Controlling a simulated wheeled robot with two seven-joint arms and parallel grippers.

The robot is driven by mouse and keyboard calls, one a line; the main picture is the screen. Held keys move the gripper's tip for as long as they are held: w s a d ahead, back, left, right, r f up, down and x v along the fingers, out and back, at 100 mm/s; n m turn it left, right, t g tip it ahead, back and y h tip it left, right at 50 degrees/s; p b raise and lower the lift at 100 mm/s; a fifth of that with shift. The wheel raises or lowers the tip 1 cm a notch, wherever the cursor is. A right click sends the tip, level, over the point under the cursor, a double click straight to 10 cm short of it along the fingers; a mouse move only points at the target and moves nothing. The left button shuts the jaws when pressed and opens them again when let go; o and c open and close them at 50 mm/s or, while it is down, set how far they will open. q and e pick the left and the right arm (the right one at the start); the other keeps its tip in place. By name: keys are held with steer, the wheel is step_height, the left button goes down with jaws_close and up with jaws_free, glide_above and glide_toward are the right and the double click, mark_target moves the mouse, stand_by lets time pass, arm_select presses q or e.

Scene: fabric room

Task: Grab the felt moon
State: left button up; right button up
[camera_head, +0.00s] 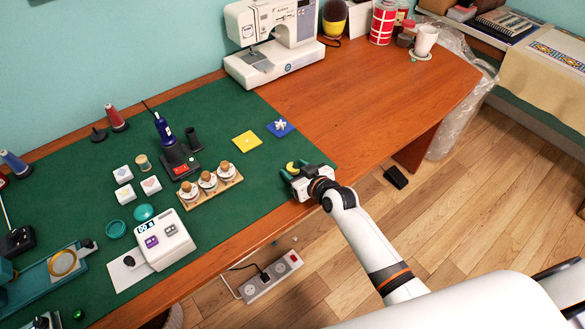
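The felt moon (292,166) is a small yellow crescent near the right end of the green mat (265,110). My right gripper (294,170) comes in from the lower right and is low over the mat at the moon. Its dark green fingertips are apart, one on each side of the moon. I cannot tell whether they touch it. The gripper body hides the area just in front of the moon. My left gripper is not in view.
A yellow square (246,141) and a blue square with a white shape (280,127) lie behind the gripper. A wooden rack (211,193) with several small jars stands to the left. A sewing machine (270,45) stands at the back. The wooden tabletop (370,95) at right is mostly clear.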

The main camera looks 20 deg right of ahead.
steer(key=c, duration=0.9)
steer(key=shift+c, duration=0.2)
steer(key=shift+c, duration=0.2)
